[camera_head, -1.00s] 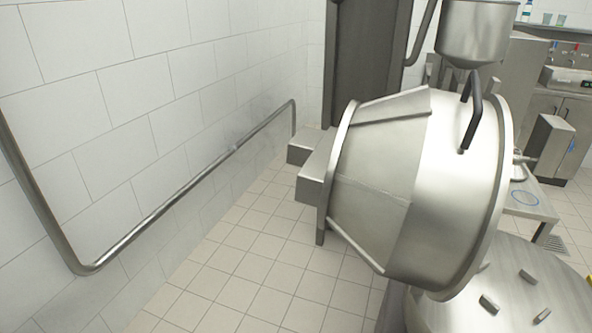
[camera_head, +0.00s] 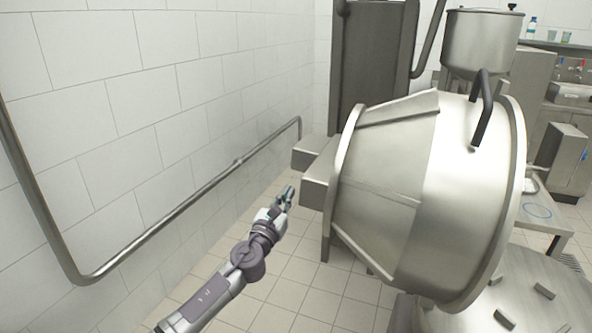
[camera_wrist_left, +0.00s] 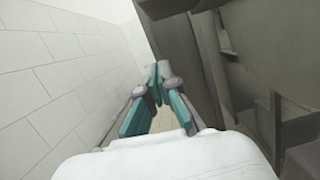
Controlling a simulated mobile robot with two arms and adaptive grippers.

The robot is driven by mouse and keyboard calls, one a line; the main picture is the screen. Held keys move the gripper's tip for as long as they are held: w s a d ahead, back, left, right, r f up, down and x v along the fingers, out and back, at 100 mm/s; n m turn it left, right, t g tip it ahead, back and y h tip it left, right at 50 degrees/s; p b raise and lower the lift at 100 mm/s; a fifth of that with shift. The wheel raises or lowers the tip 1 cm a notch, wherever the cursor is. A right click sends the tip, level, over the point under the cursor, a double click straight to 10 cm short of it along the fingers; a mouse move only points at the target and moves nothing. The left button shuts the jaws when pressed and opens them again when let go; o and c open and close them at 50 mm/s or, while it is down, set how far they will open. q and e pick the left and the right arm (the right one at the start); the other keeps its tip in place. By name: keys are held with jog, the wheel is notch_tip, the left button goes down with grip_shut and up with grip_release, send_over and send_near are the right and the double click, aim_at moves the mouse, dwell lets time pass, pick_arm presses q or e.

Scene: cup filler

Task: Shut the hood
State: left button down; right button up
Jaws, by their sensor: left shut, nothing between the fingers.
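The hood (camera_head: 475,185) is a large round steel shell with a black curved handle (camera_head: 482,108) on its upper face. It stands tilted up, its rim raised above the round machine top (camera_head: 520,300) at the lower right. My left gripper (camera_head: 288,196) is left of the hood, over the floor, apart from it. In the left wrist view its teal fingers (camera_wrist_left: 158,88) meet with nothing between them. The handle does not show in the left wrist view. My right gripper is in neither view.
A tiled wall with a metal rail (camera_head: 160,235) runs along the left. A steel funnel bowl (camera_head: 483,42) stands behind the hood. Steel boxes (camera_head: 318,178) project beside the hood's left side. Tiled floor (camera_head: 300,270) lies open between wall and machine.

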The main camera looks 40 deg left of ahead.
aim_at(296, 170)
pick_arm(q)
jog(key=w+r+p, duration=0.2)
jog(key=w+r, duration=0.1)
jog(key=w+r+p, duration=0.1)
jog(key=r, duration=0.1)
jog(key=shift+w+a+r, duration=0.1)
jog(key=shift+w+a, duration=0.25)
jog(key=shift+w, duration=0.1)
